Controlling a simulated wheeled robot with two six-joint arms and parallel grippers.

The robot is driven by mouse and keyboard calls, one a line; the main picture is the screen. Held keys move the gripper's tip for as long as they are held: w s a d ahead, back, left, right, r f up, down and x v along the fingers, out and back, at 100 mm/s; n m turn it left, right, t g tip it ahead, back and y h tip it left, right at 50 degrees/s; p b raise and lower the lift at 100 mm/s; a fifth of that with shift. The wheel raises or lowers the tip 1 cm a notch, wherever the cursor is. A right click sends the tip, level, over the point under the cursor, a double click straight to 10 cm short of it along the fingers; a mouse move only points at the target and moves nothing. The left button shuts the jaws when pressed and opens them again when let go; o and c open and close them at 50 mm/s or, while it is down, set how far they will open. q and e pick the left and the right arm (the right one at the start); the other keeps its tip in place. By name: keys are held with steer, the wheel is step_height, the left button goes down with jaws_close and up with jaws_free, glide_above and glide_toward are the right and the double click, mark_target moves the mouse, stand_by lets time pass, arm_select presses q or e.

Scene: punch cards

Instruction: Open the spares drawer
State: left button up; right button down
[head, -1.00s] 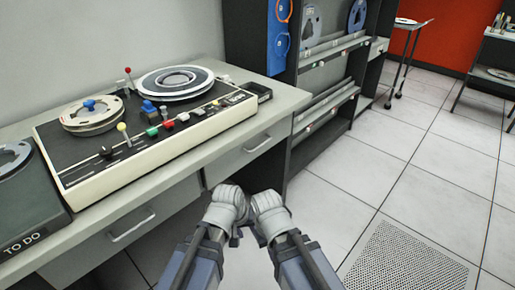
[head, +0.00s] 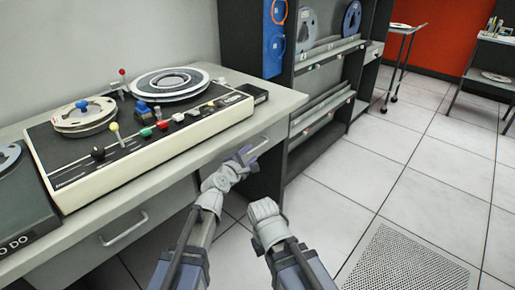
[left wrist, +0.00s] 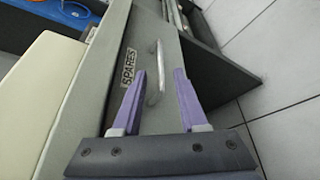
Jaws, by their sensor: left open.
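The spares drawer (left wrist: 146,42) has a grey front with a "SPARES" label (left wrist: 128,67) in the left wrist view. Its pale bar handle (left wrist: 154,72) stands out from the front. My left gripper (left wrist: 158,72) is open, its two purple fingers on either side of the handle's near end. I cannot tell whether they touch it. In the head view my left gripper (head: 247,153) is at the right-hand drawer under the desk and partly covers it. The drawer looks closed. My right arm is bent low at the centre, and its gripper is hidden.
The desk (head: 280,103) carries a console (head: 140,145) with reels and knobs above the drawer. Another drawer handle (head: 124,228) is at the left. A dark shelf unit (head: 330,130) stands just right of the desk.

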mark_target(256, 148)
arm_select(q)
steer(key=b+x, duration=0.1)
steer(key=x, duration=0.6)
steer(key=shift+w+f, duration=0.1)
steer(key=shift+c, duration=0.4)
jaws_close()
stand_by(0.8)
